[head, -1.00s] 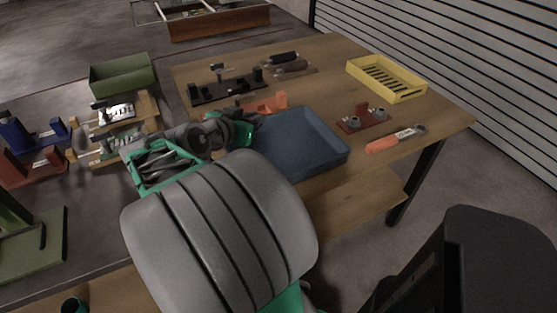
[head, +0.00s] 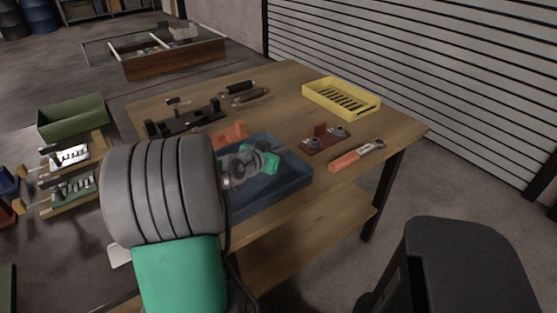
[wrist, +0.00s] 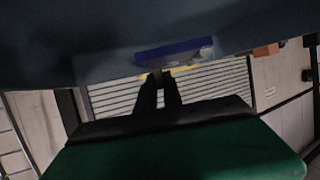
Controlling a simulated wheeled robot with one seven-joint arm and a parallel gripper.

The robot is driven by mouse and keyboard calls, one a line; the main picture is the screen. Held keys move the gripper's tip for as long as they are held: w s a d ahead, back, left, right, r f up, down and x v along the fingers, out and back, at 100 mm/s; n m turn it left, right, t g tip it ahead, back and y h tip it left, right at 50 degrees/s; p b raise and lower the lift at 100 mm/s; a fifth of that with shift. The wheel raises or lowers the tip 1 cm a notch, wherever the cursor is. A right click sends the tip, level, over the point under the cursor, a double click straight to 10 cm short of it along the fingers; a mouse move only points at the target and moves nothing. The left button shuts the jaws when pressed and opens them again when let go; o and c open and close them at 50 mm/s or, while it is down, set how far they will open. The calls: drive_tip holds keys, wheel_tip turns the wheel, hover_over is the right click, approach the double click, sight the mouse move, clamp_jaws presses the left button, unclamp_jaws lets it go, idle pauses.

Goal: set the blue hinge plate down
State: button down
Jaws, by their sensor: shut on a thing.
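The blue hinge plate (wrist: 175,52) shows in the wrist view as a deep-blue strip with a greyish part at its right end. The dark fingers of my gripper (wrist: 160,76) meet at its lower edge and are shut on it. In the head view my gripper (head: 262,162) is over the blue tray (head: 292,184); the plate cannot be made out there. A blue-grey surface fills the top of the wrist view; I cannot tell whether the plate touches it.
Right of the tray, a dark red plate with grey rings (head: 325,140) and an orange-handled tool (head: 356,155) lie on the wooden table (head: 405,128). A yellow crate (head: 342,98) stands behind them. An orange block (head: 230,134) and black rack (head: 185,122) are at the tray's far left.

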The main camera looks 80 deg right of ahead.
drive_tip(key=shift+d+f+b, duration=0.15)
drive_tip(key=shift+f+b, duration=0.15)
drive_tip(key=shift+f, duration=1.55)
drive_tip(key=c, duration=1.8)
unclamp_jaws()
drive_tip(key=shift+o, duration=0.2)
drive_tip(key=shift+r, duration=0.1)
drive_tip(key=shift+r+p, duration=0.2)
drive_tip(key=shift+p, duration=0.1)
drive_tip(key=v, duration=1.2)
drive_tip(key=shift+f, duration=0.15)
